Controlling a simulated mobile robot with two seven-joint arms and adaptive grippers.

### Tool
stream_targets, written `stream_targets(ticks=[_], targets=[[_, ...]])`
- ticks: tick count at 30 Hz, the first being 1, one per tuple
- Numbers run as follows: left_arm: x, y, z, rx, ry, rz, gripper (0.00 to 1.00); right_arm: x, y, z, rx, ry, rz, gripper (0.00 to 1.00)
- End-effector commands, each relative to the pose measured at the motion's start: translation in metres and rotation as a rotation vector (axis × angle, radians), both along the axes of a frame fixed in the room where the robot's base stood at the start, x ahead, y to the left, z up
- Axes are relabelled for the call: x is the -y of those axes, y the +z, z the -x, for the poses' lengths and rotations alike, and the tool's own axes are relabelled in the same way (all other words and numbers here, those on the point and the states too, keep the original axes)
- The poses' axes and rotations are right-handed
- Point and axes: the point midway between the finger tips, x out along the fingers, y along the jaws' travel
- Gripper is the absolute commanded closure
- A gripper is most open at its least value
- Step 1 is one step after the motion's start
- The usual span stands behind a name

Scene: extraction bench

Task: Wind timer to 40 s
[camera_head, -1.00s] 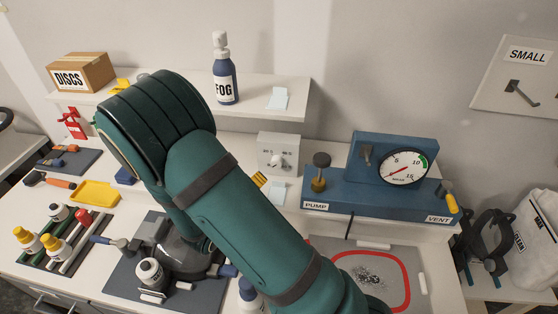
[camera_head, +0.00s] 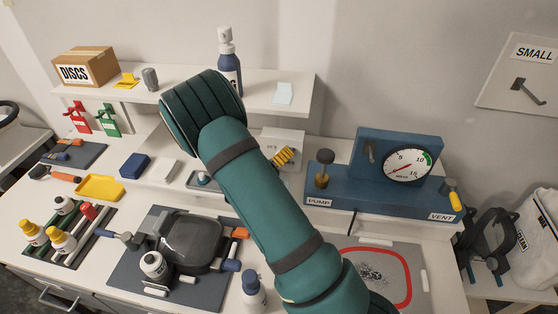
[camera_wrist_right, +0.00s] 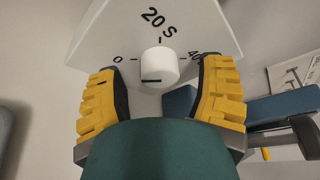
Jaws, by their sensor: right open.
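My left gripper is not in view.
The blue pump and vent unit (camera_head: 390,192) with its gauge stands right of the timer. The shelf (camera_head: 270,104) holding a FOG bottle (camera_head: 229,65) is above and behind. A white block (camera_head: 164,170) and a blue block (camera_head: 134,165) lie to the left.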

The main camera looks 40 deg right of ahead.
Motion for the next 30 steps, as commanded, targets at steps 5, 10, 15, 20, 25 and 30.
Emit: stream_targets(ticks=[5, 10, 15, 20, 25, 30], targets=[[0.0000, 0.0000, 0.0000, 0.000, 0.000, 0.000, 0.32, 0.0005, -0.0001, -0.0002, 0.000, 0.000, 0.000, 0.32], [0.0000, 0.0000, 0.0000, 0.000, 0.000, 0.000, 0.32, 0.0003, -0.0002, -0.0002, 0.000, 0.000, 0.000, 0.65], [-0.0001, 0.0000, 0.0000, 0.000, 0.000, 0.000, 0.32, 0.0003, -0.0001, -0.0001, 0.000, 0.000, 0.000, 1.00], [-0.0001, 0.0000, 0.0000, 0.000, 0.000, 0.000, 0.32, 0.0003, 0.0000, 0.0000, 0.007, -0.001, -0.007, 1.00], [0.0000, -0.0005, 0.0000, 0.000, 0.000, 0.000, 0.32, 0.0005, 0.0002, 0.0000, 0.047, 0.000, -0.039, 1.00], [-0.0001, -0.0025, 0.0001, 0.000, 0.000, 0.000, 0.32, 0.0012, 0.0002, 0.0006, 0.127, -0.002, -0.103, 1.00]])
